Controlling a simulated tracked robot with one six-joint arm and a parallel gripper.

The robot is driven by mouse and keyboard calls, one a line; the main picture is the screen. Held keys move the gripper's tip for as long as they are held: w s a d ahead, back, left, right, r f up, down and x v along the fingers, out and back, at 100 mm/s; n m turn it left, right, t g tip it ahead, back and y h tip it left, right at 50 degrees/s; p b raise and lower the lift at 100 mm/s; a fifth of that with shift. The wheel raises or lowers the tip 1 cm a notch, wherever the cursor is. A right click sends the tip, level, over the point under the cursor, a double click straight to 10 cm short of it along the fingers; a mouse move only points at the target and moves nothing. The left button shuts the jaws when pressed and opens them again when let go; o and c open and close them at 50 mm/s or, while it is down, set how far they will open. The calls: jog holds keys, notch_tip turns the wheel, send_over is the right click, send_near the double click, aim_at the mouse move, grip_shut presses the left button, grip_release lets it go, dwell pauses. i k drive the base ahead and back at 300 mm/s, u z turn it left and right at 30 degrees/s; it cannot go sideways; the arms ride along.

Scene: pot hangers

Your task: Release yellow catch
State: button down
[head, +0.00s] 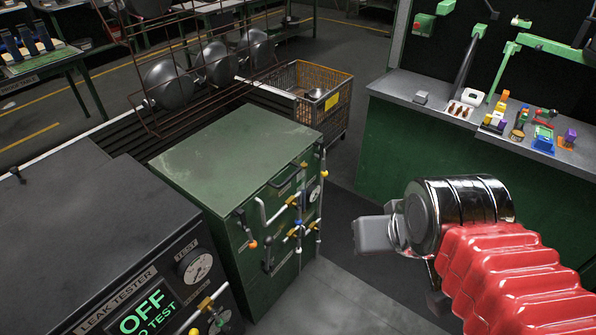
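No part can be named for certain as the yellow catch. Small yellow parts sit on the front of the green cabinet: a yellow knob (292,200) on the upper pipework and a yellow fitting (324,173) near the right edge. A yellow valve part (205,302) also shows on the leak tester front. My gripper (370,234) is the grey end of my arm, right of the cabinet and apart from it, over the dark floor. Its fingers cannot be made out, and nothing is seen held in it.
The dark leak tester (100,235), its screen reading OFF, stands left of the green cabinet (235,165). Grey pots (215,63) hang in a wire rack behind. A wire basket (310,90) stands beyond. A green workbench (460,140) with small parts is at right.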

aim_at(324, 173)
jog(key=u, duration=0.6)
jog(key=i, duration=0.85)
jog(key=u, duration=0.5)
